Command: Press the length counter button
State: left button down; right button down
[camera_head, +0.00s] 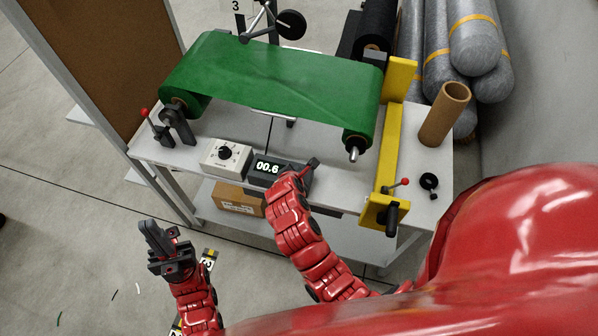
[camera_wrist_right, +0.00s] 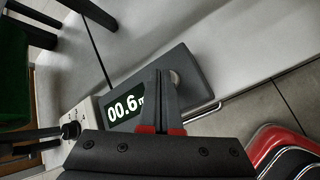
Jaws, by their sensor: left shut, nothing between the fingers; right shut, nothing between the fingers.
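The length counter (camera_head: 267,167) is a dark box on the front of the machine table, with a lit display reading 00.6. It also shows in the right wrist view (camera_wrist_right: 150,65), where a round grey button (camera_wrist_right: 176,77) sits on its top near one end. My right gripper (camera_head: 313,163) is shut and empty over that end of the counter. In the right wrist view its fingertips (camera_wrist_right: 160,72) lie right beside the button and partly cover it; I cannot tell whether they touch. The button is hidden in the head view. My left gripper (camera_head: 147,226) is shut and empty, low at the left, away from the table.
A white box with a black knob (camera_head: 226,156) stands left of the counter. Behind them a green sheet (camera_head: 270,85) spans two rollers. A yellow frame (camera_head: 390,140) with a red-knobbed lever stands to the right, and a cardboard tube (camera_head: 443,115) beyond it.

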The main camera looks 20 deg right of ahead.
jog(key=shift+f, duration=0.2)
jog(key=shift+r+p, duration=0.85)
notch_tip(320, 180, up, 6)
jog(key=p, duration=0.5)
dwell(0.7)
